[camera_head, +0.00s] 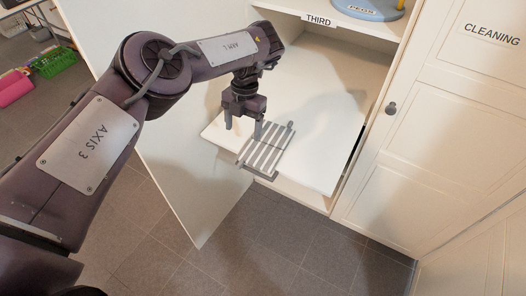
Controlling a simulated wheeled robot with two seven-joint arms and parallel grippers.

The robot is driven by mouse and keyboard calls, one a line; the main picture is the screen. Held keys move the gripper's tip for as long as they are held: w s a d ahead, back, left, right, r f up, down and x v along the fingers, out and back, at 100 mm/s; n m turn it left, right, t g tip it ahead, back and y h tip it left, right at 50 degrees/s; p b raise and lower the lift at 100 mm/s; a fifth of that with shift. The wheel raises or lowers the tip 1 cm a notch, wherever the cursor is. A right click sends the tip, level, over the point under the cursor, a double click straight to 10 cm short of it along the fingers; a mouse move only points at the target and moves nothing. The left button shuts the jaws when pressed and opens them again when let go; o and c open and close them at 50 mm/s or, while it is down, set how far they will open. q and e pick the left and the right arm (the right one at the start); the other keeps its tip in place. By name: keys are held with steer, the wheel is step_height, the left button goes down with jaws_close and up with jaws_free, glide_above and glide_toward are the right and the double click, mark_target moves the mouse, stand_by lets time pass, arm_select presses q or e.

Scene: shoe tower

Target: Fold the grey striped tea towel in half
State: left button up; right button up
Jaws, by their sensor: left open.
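The grey striped tea towel (266,153) lies on a white shelf board (312,112), close to the board's front edge. It has grey and pale stripes, and its near end reaches or slightly overhangs that edge. My left gripper (243,132) points down at the towel's left side with its fingers apart. One finger is left of the towel, over bare board. The other is at the towel's upper left edge, and I cannot tell whether it touches the cloth. Nothing shows between the fingers. My right gripper is not in view.
An open white door panel (150,130) stands left of the shelf. A closed white door marked CLEANING (430,110) is on the right. A blue-grey peg container (368,8) sits on the upper shelf marked THIRD (319,20). The board right of the towel is clear.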

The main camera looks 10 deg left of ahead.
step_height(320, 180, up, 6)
steer(key=p, duration=0.6)
stand_by(0.5)
stand_by(0.9)
